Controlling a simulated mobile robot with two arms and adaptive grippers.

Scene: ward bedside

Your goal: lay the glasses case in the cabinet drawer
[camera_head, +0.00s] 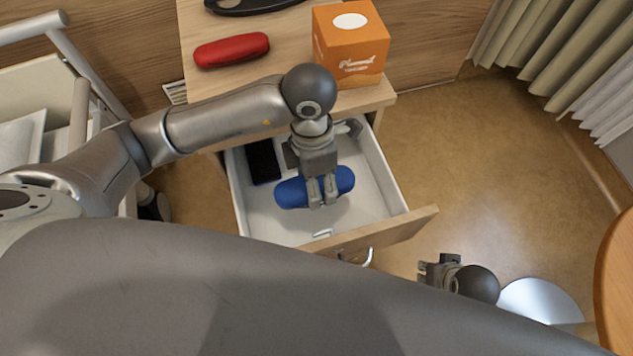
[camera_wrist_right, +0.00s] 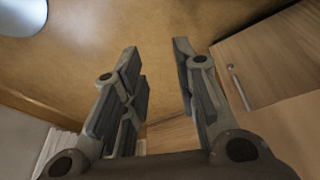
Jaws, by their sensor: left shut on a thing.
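My left gripper (camera_head: 322,202) is shut on a blue glasses case (camera_head: 292,193). The blue case is an elongated, rounded shape lying crosswise in the fingers. It is over the inside of the open cabinet drawer (camera_head: 385,188); I cannot tell whether it touches the drawer floor. The fingers hide its middle. A red case (camera_head: 232,50) of similar shape lies on the cabinet top (camera_head: 287,52). My right gripper (camera_head: 437,270) is out to the right of the drawer, and the right wrist view shows its fingers (camera_wrist_right: 155,55) apart with nothing between them.
A black flat object (camera_head: 263,161) lies at the drawer's back left. An orange box (camera_head: 350,45) and a dark tray-like object (camera_head: 250,4) stand on the cabinet top. A bed rail is at left, a curtain (camera_head: 565,50) at upper right, and a round wooden table edge (camera_head: 617,285) at right.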

